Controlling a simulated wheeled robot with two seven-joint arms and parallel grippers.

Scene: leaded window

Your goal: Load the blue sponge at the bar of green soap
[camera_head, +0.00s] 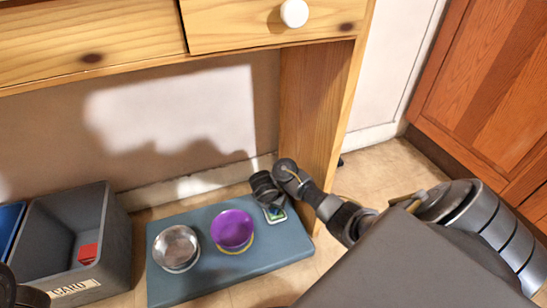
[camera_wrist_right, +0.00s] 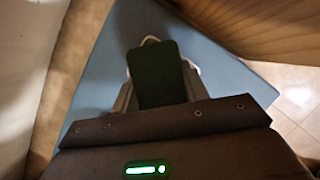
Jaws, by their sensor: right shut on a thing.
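My right gripper (camera_head: 268,190) is low over the right end of a blue-grey platform, pointing down. In the right wrist view it is shut on a dark greenish block (camera_wrist_right: 161,75), which is too dark to tell as sponge or soap. Just below the gripper in the head view is a small white-rimmed item (camera_head: 274,214) with green and bluish patches, partly hidden by the gripper. A pale rim (camera_wrist_right: 150,40) shows behind the block in the wrist view. No blue sponge stands out clearly. A dark part of my left arm (camera_head: 12,290) shows at the lower left edge; its fingertips are not clear.
The blue-grey platform (camera_head: 200,285) also bears a metal bowl (camera_head: 176,248) and a purple bowl (camera_head: 232,229). A grey bin (camera_head: 120,235) with a red item (camera_head: 88,253) stands left. A wooden desk leg (camera_head: 305,130) rises close behind the right gripper, under a drawer (camera_head: 260,25).

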